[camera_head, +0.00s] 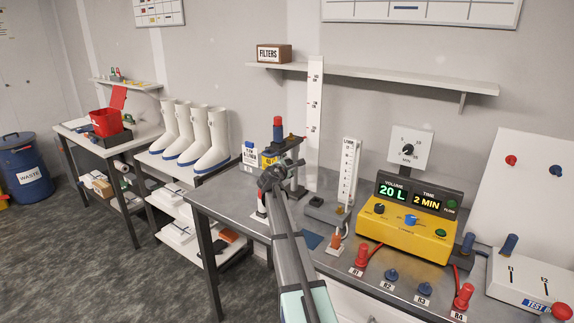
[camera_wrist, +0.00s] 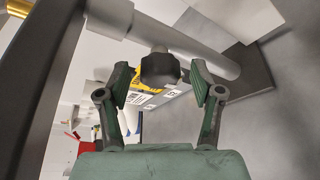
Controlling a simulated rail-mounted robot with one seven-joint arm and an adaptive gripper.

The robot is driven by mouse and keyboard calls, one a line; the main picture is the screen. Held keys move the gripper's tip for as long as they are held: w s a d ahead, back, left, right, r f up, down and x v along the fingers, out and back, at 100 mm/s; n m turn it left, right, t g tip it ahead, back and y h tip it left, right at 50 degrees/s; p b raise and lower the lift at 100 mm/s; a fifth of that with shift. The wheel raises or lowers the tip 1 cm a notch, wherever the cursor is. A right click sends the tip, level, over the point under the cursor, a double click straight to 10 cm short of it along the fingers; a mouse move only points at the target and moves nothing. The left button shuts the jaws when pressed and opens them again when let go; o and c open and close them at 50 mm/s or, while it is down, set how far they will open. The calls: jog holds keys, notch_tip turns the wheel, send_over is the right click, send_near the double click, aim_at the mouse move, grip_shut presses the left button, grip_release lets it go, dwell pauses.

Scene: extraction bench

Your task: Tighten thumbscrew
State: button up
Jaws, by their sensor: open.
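The thumbscrew (camera_wrist: 160,68) is a dark, lobed knob in the wrist view. It sits on a grey metal bar (camera_wrist: 205,52). My gripper (camera_wrist: 164,82) is open, with one green-padded finger on each side of the knob. A gap shows at each side, so the fingers seem not to touch it. In the head view my gripper (camera_head: 276,172) is at a stand (camera_head: 297,178) on the bench, below a red-topped part (camera_head: 278,124). The thumbscrew cannot be made out in that view.
A ruler-like strip (camera_head: 315,115) and a flow meter (camera_head: 348,172) stand right of my gripper. A yellow control box (camera_head: 408,236) reads 20 L and 2 MIN. White boots (camera_head: 210,142) stand to the left. A shelf (camera_head: 385,76) overhangs the bench (camera_head: 235,196).

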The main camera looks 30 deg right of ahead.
jog(key=c, duration=1.1)
jog(key=shift+c, duration=0.2)
jog(key=shift+f+b, duration=0.2)
jog(key=shift+b, duration=0.6)
jog(key=m+t+h+b, duration=0.1)
jog(key=m+b, duration=0.2)
jog(key=b, duration=0.8)
jog(key=m+t+b, duration=0.1)
jog(key=m+b, duration=0.3)
jog(key=b, duration=0.7)
jog(key=f+m+t+h+b, duration=0.1)
jog(key=m+b, duration=0.2)
jog(key=b, duration=0.8)
jog(key=shift+w+d+h, duration=0.1)
jog(key=shift+w+h, duration=0.05)
jog(key=shift+h, duration=0.15)
jog(key=m+b, duration=0.1)
jog(key=b, duration=0.2)
jog(key=m+h+b, duration=0.1)
jog(key=b, duration=0.2)
jog(key=shift+r+m, duration=0.25)
jog(key=shift+m, duration=0.15)
jog(key=shift+r+m+b, duration=0.2)
jog(key=shift+m+b, duration=0.2)
jog(key=shift+b, duration=0.6)
